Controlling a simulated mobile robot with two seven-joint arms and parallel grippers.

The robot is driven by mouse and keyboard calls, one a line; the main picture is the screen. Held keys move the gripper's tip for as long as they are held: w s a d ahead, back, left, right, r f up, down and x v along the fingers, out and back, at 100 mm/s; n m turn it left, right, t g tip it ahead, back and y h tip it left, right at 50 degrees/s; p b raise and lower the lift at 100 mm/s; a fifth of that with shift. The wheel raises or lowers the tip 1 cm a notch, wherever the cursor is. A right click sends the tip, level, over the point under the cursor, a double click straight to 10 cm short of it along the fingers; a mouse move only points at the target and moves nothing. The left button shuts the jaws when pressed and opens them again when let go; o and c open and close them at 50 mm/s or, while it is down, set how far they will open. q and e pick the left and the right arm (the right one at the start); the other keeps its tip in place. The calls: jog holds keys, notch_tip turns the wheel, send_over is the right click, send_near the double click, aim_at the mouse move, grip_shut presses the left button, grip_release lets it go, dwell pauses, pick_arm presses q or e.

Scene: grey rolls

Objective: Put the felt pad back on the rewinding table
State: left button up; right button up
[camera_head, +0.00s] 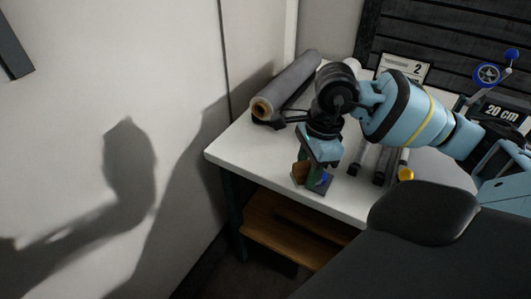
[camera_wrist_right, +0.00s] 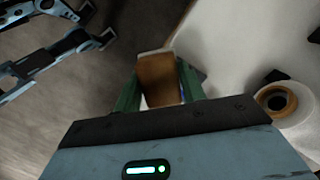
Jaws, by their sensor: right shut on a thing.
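My right gripper (camera_head: 314,181) is above the front part of the white rewinding table (camera_head: 245,148), close to its front edge. It is shut on a small brown pad (camera_head: 300,172), which I take for the felt pad. In the right wrist view the brown pad (camera_wrist_right: 158,79) is between the green fingers of the right gripper (camera_wrist_right: 160,85). The fingers hide part of it. Whether the pad touches the table top, I cannot tell. My left gripper is not seen in the head view.
A grey roll (camera_head: 290,82) with a cardboard core lies at the table's back left. Several dark bars (camera_head: 372,160) lie right of the gripper. A sign with a 2 (camera_head: 405,68) and a 20 cm sign (camera_head: 502,114) stand behind. The front left table top is clear. A wooden shelf (camera_head: 285,235) is below.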

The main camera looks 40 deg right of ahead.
jog(key=p, duration=0.1)
send_over(264, 155)
jog(key=s, duration=0.2)
jog(key=shift+w+d+f, duration=0.15)
jog(key=shift+w+f, duration=0.05)
jog(key=shift+f, duration=0.45)
jog(key=shift+w+d, duration=0.1)
jog(key=shift+w, duration=0.55)
jog(key=shift+w+f, duration=0.1)
jog(key=shift+f, duration=0.2)
notch_tip(264, 155, down, 3)
jog(key=shift+f, duration=0.15)
jog(key=o, duration=0.9)
jog(key=shift+o, duration=0.2)
